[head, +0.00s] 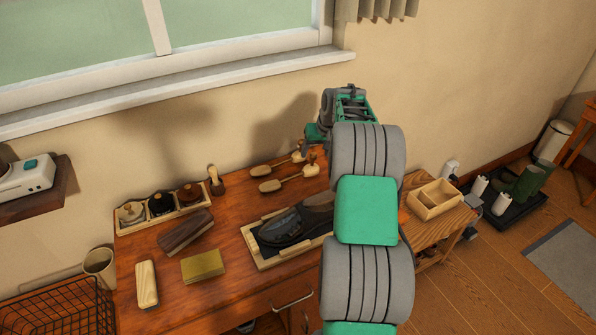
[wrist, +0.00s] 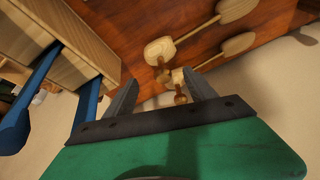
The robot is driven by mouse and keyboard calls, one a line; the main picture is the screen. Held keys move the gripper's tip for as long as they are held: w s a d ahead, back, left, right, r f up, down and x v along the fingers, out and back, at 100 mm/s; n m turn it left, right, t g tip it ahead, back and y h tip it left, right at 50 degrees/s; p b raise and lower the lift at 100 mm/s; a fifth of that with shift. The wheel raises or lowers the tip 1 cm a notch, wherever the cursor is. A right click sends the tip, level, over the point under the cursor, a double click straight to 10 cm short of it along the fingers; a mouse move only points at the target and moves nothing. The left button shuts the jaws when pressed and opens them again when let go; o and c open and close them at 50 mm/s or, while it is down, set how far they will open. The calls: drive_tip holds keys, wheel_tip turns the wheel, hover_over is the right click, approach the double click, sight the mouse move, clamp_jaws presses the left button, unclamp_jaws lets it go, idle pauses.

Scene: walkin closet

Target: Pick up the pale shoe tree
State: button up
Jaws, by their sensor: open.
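Two pale wooden shoe trees lie side by side at the back of the reddish workbench: a rear one (head: 274,167) and a front one (head: 288,180). Each has a toe piece, a thin rod and a heel piece with a knob. I cannot tell which one the task names. In the wrist view one (wrist: 165,48) lies beyond my fingertips and the other (wrist: 238,44) is partly hidden by the right finger. My gripper (wrist: 160,92) is open and empty, with a heel knob showing between its fingers, near the right one. In the head view my arm hides most of the gripper.
A dark shoe (head: 285,228) sits in a wooden tray (head: 265,262) in front of the shoe trees. The wall and window sill (head: 180,85) bound the back.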

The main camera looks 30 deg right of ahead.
sight(313, 160)
drive_tip(key=p+x, duration=0.1)
drive_tip(key=x, duration=0.4)
drive_tip(key=shift+a+f+p, duration=0.15)
drive_tip(key=shift+f+p, duration=0.1)
drive_tip(key=shift+p, duration=0.15)
drive_tip(key=shift+s, duration=0.1)
clamp_jaws()
